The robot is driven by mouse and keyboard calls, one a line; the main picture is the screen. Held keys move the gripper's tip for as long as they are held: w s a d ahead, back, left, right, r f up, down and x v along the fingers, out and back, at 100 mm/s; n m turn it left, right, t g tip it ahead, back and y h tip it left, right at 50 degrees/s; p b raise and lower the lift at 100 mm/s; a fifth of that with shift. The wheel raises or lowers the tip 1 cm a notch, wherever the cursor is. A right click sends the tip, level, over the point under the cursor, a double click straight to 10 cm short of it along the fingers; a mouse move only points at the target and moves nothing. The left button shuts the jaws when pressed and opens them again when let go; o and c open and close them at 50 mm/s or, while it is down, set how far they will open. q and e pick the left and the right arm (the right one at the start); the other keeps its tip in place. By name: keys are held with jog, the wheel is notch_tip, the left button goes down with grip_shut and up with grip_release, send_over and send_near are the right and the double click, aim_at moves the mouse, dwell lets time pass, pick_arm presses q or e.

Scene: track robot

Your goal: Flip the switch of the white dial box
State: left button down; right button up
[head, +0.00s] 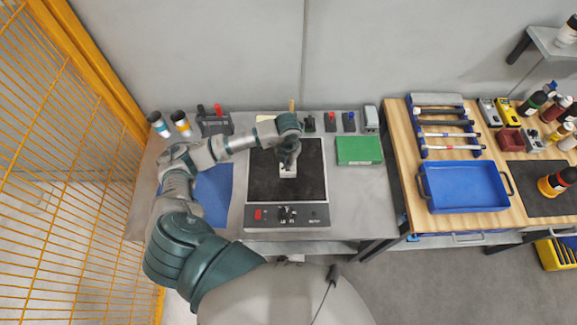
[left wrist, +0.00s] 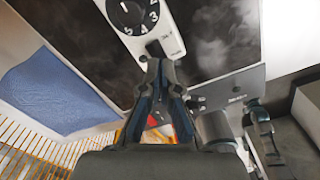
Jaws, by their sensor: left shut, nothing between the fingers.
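The white dial box (head: 287,171) lies on the black plate of the bench station, partly hidden under my left gripper. In the left wrist view the white dial box (left wrist: 169,17) shows a black dial (left wrist: 131,12) with numbers and, near its end, a small dark switch (left wrist: 155,48). My left gripper (head: 289,160) is above the box, pointing down. In the left wrist view its fingertips (left wrist: 162,66) are together, empty, right at the switch; I cannot tell whether they touch it. My right gripper is not in view.
The black plate (head: 312,185) has a front panel (head: 300,221) with a red switch and knobs. A blue cloth (head: 214,190) lies left, a green box (head: 359,150) right. A blue tray (head: 425,184) stands on the wooden bench. Orange mesh fencing (head: 60,150) is at far left.

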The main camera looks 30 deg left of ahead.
pick_arm(q)
jog(key=shift+a+f, duration=0.15)
jog(key=shift+a, duration=0.05)
jog(key=shift+a+f, duration=0.15)
jog(key=shift+f, duration=0.05)
jog(key=shift+d+f+b, duration=0.1)
jog(key=shift+d+b, duration=0.25)
jog(key=shift+d, duration=0.25)
jog(key=shift+f, duration=0.2)
jog(key=shift+a+f+b, duration=0.25)
jog(key=shift+a+b, duration=0.05)
jog(key=shift+a, duration=0.1)
jog(key=shift+f, duration=0.1)
jog(key=shift+d, duration=0.15)
jog(key=shift+d+r+p, duration=0.1)
jog(key=shift+r+p, duration=0.55)
jog(key=shift+r, duration=0.3)
jog(key=shift+r+p, duration=0.5)
jog(key=shift+r, duration=0.3)
jog(key=shift+r+p, duration=1.25)
jog(key=shift+r, duration=0.6)
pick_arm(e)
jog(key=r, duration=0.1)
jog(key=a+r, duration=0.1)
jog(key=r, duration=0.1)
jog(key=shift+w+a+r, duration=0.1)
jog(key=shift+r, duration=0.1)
